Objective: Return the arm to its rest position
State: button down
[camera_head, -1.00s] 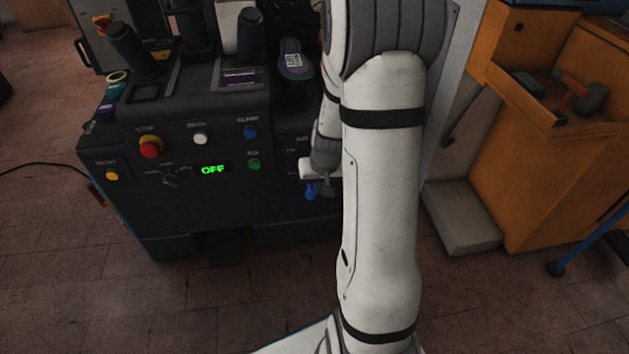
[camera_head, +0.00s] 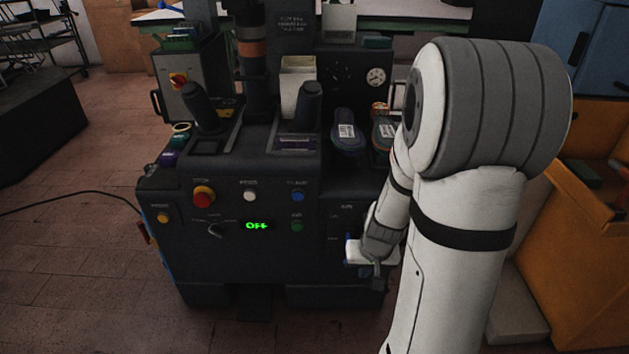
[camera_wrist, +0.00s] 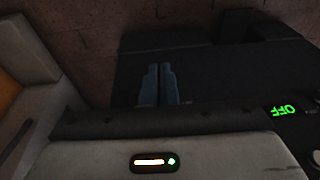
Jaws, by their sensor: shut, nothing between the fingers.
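My arm (camera_head: 462,270) rises at the right of the head view and bends down at the elbow towards the front of the dark press. My gripper (camera_wrist: 160,70) shows in the wrist view as two blue fingers side by side, shut and empty. In the head view the wrist end is in front of the press's lower right front, and the fingers are small and partly hidden there. The dark heel press (camera_head: 262,268) has a green display (camera_head: 257,225) reading OFF, which also shows upside down in the wrist view (camera_wrist: 284,110).
The press front carries a red button (camera_head: 203,194), a knob and several coloured buttons. Two shoe-like items (camera_head: 347,130) lie on its top right. An orange cabinet (camera_head: 570,245) stands at the right. A cable runs across the brick floor at left, where there is free room.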

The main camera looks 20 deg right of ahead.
jog(key=s+a+r+n+p, duration=0.1)
jog(key=s+a+r+p, duration=0.2)
jog(key=r+p, duration=0.7)
jog(key=s+a+r+n+p, duration=0.1)
jog(key=s+a+r+p, duration=0.2)
jog(key=r+p, duration=0.7)
jog(key=s+a+r+n+p, duration=0.1)
jog(key=s+a+r+p, duration=0.3)
jog(key=r+p, duration=0.7)
jog(key=w+v, duration=0.2)
jog(key=v, duration=0.6)
jog(key=w+r+v, duration=0.1)
jog(key=v, duration=0.8)
jog(key=shift+w+a, duration=0.25)
jog(key=shift+w, duration=0.05)
jog(key=shift+f, duration=0.2)
